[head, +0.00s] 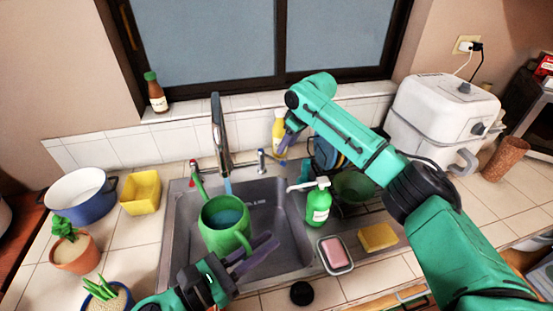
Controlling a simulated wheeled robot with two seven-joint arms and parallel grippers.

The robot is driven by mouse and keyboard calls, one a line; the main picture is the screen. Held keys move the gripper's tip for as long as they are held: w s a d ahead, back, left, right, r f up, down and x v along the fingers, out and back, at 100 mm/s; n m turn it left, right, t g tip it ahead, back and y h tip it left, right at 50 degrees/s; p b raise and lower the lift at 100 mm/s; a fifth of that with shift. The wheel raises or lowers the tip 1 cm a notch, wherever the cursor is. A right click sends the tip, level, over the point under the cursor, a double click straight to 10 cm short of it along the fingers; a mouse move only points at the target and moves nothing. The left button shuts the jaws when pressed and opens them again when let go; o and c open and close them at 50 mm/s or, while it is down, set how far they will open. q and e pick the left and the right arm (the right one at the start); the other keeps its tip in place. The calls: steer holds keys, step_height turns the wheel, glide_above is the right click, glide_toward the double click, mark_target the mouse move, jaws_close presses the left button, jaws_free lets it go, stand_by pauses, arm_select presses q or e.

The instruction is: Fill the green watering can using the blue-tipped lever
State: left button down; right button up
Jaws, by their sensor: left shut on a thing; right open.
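The green watering can (226,240) is in the sink basin under the faucet (217,125), with bluish water inside. A short blue stream (228,187) shows between the faucet and the can's opening. My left gripper (262,252) is shut on the can's lower right side; the exact contact is partly hidden. The blue-tipped lever (261,158) stands right of the faucet. A red-tipped lever (193,165) stands to its left, by the can's green spout. My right gripper (283,150) is open, just right of the blue-tipped lever and apart from it, in front of a yellow bottle (278,122).
A green soap bottle (318,205), soap dish (336,255) and yellow sponge (377,237) stand right of the basin. A dish rack is partly behind my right arm. A blue pot (80,200), yellow container (140,190) and potted plants are left.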

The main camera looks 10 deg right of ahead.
mark_target(278, 159)
steer(key=x, duration=0.7)
steer(key=shift+w+a+f, duration=0.1)
steer(key=shift+f, duration=0.1)
jaws_close()
steer(key=shift+r, duration=0.1)
stand_by(0.9)
